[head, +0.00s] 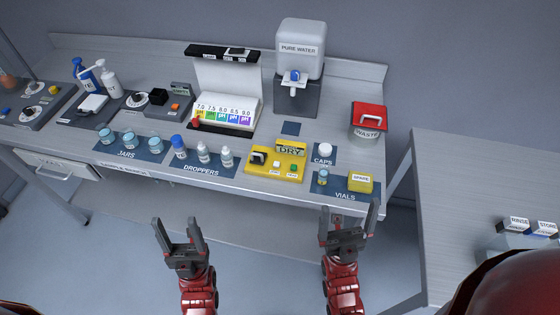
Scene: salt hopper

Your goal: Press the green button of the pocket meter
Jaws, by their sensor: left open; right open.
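A yellow unit (262,170), which looks like the pocket meter, sits at the front of the bench, right of the droppers. A small green button (293,168) is on its right side, with a white button (276,164) to the left. A dark part is at its left end and a sign reading DRY stands at its back. My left gripper (177,226) is open and empty, in front of the bench, left of the unit. My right gripper (349,212) is open and empty, near the front edge by the vials mat, right of the green button. Neither touches the unit.
A vial (322,177) and yellow sponge (360,183) are on the vials mat, near my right gripper. A white cap (325,150) lies behind. Dropper bottles (203,152) and jars (128,138) stand to the left. A water dispenser (300,50) and waste bin (366,122) are at the back.

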